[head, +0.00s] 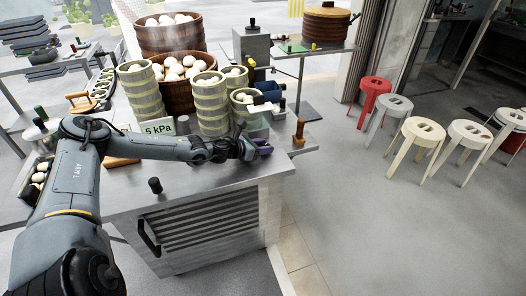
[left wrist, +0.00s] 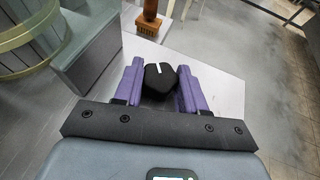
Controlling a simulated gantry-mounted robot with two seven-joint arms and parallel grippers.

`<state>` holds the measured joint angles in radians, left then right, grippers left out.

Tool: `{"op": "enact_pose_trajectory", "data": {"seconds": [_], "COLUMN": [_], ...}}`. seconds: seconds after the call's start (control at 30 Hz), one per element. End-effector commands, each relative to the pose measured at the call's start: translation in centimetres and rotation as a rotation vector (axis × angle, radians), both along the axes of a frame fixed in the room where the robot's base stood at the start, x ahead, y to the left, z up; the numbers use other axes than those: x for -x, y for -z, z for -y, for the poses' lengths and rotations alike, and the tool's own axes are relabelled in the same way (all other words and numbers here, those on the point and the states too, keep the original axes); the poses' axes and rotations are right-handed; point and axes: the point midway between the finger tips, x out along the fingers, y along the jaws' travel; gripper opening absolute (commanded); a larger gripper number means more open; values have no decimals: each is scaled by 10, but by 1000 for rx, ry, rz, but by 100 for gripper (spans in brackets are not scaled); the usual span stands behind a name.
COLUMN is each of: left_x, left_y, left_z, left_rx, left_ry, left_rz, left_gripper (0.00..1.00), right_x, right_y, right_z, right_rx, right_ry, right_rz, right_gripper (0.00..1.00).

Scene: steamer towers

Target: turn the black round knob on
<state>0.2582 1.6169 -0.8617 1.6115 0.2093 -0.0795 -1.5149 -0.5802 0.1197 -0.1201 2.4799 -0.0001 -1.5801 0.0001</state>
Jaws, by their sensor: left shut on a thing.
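A black round knob (left wrist: 160,84) with a short white mark sits between the purple fingers of my left gripper (left wrist: 161,88) in the left wrist view. The fingers are shut on the knob. In the head view my left gripper (head: 262,148) is at the right end of the steel counter (head: 190,177), where its own arm hides most of the knob. My right gripper is not in view.
Steamer towers (head: 210,104) stand just behind my left forearm, with a "5 kPa" sign (head: 158,127) beside them. A wooden-handled brush (head: 298,134) stands right of the gripper. Another black knob (head: 155,185) is at the counter's front.

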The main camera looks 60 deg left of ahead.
Motion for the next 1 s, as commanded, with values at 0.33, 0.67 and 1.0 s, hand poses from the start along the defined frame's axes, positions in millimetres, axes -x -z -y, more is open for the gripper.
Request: {"op": "enact_pose_trajectory", "data": {"seconds": [0.33,0.67,1.0], "left_x": [0,0,0], "left_y": [7,5,3], "left_z": [-4,-3,-3], "left_rx": [-1,2,3], "left_ry": [284,443,484], "left_rz": [-4,-3,-4], "left_gripper": [10,10,10], "right_x": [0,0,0], "right_y": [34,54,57], "right_z": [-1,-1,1], "right_rx": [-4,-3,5], "right_ry": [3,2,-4], "right_rz": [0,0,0], "right_gripper": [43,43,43]}}
